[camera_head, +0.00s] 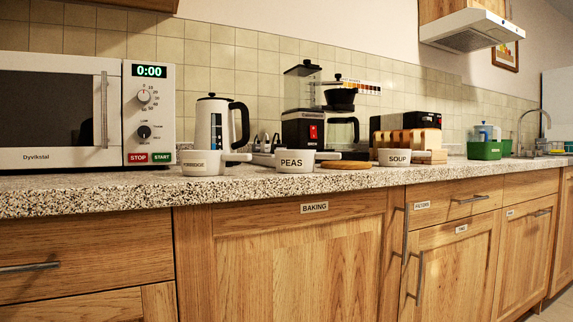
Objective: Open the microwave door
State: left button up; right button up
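The microwave (88,112) stands on the counter at the far left, its left side cut off by the picture edge. Its dark-windowed door (45,108) is shut. A vertical metal handle (104,110) runs along the door's right edge, beside the control panel (149,110). The panel has a green display reading 0:00, two dials, and STOP and START buttons. Neither of my grippers shows in the view.
The speckled counter (330,181) has a narrow bare front edge. Pots labelled PORRIDGE (203,164), PEAS (294,162) and SOUP (396,157) stand right of the microwave. Behind are a kettle (214,125) and coffee maker (303,112). Wooden cabinets (285,255) are below.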

aim_at(57, 111)
jog(key=u, duration=1.4)
jog(key=k+u, duration=0.15)
jog(key=u, duration=0.2)
jog(key=k+l+u, duration=0.1)
jog(key=u, duration=0.2)
jog(key=k, duration=0.1)
